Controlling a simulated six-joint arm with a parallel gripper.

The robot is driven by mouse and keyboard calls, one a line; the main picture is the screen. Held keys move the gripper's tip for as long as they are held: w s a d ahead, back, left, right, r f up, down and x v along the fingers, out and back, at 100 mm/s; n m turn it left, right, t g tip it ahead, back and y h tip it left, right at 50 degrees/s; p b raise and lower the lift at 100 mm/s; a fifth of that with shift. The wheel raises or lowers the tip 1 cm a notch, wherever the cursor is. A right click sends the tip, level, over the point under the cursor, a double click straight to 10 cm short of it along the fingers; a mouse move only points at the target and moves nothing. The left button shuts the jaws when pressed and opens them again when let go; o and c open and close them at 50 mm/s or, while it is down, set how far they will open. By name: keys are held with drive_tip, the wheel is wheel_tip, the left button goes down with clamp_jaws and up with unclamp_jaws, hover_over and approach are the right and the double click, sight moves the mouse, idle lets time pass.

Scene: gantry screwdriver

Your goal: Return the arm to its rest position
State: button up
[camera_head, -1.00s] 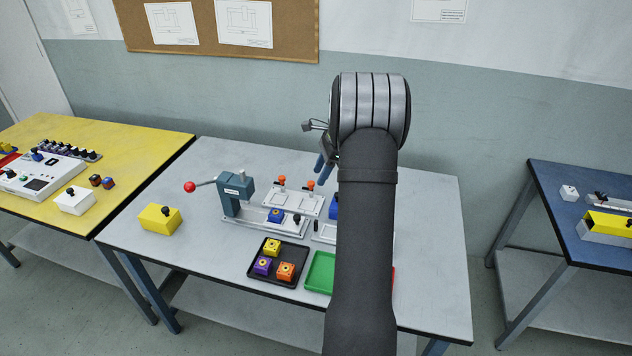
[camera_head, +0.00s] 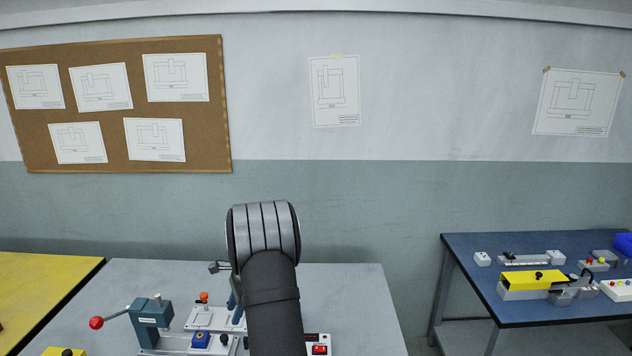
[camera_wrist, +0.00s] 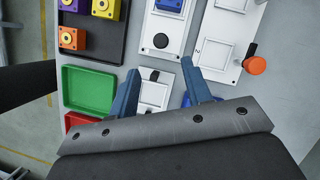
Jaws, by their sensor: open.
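My gripper (camera_wrist: 162,90) shows in the wrist view with its two blue fingers apart and nothing between them. It is above the grey table (camera_head: 350,296), over the white fixture plates (camera_wrist: 215,45). In the head view my arm's dark sleeve and grey ribbed joint rise over the middle of the table and hide most of the gripper. I cannot tell the exact height of the fingers above the plates.
A teal press (camera_head: 150,318) with a red-knobbed lever stands left on the table. A black tray (camera_wrist: 97,48) with coloured blocks and a green tray (camera_wrist: 88,88) lie near the plates. A blue table (camera_head: 545,318) stands right, a yellow table (camera_head: 40,285) left.

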sight(224, 336)
drive_tip(key=x, duration=0.8)
drive_tip(key=shift+a+f, duration=0.2)
drive_tip(key=shift+f, duration=0.1)
drive_tip(key=shift+a+r, duration=0.1)
drive_tip(key=shift+a, duration=0.05)
idle(1.5)
